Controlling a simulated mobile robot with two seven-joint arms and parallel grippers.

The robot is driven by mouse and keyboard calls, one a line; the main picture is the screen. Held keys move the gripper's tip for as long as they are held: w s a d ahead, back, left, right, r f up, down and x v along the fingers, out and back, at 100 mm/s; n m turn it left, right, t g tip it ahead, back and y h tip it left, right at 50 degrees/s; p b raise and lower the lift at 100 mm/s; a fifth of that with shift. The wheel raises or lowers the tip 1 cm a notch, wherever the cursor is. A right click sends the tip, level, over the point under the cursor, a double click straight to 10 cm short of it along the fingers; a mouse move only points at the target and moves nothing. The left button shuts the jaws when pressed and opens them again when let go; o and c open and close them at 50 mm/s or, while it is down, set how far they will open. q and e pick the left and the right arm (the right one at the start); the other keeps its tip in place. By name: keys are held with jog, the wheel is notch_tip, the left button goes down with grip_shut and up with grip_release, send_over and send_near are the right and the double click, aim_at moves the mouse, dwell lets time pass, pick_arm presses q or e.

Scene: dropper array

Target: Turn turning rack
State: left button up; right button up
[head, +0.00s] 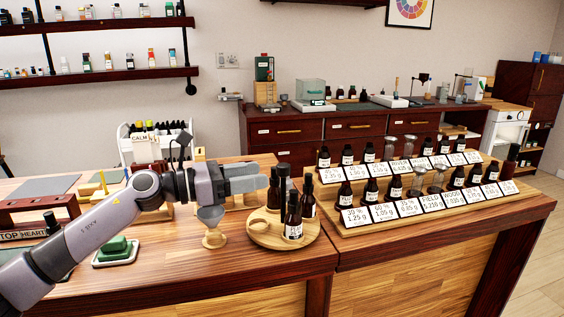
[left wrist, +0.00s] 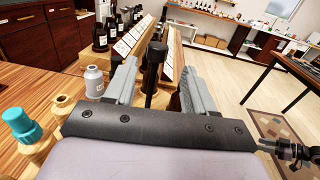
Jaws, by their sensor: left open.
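The turning rack (head: 262,240) is a round wooden tray on the front table, with several dark dropper bottles standing on it. One bottle (head: 293,229) at its front has a white label. My left gripper (head: 264,182) is open above the rack's back left side, by the bottle tops. In the left wrist view, a black dropper top (left wrist: 153,66) stands between the spread fingers of my left gripper (left wrist: 155,85), with a gap on both sides. The fingers hide part of the rack there.
A stepped wooden stand (head: 440,205) with several dark bottles and white cards is close to the rack's right. A funnel on a wooden holder (head: 213,227) stands to its left. A green block on a tray (head: 115,250) lies farther left. Bare tabletop lies in front.

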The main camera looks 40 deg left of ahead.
aim_at(283, 170)
pick_arm(q)
jog(key=shift+p+x, duration=1.6)
jog(key=shift+x, duration=2.15)
jog(key=shift+w+a, duration=0.1)
jog(key=shift+a, duration=0.1)
grip_shut()
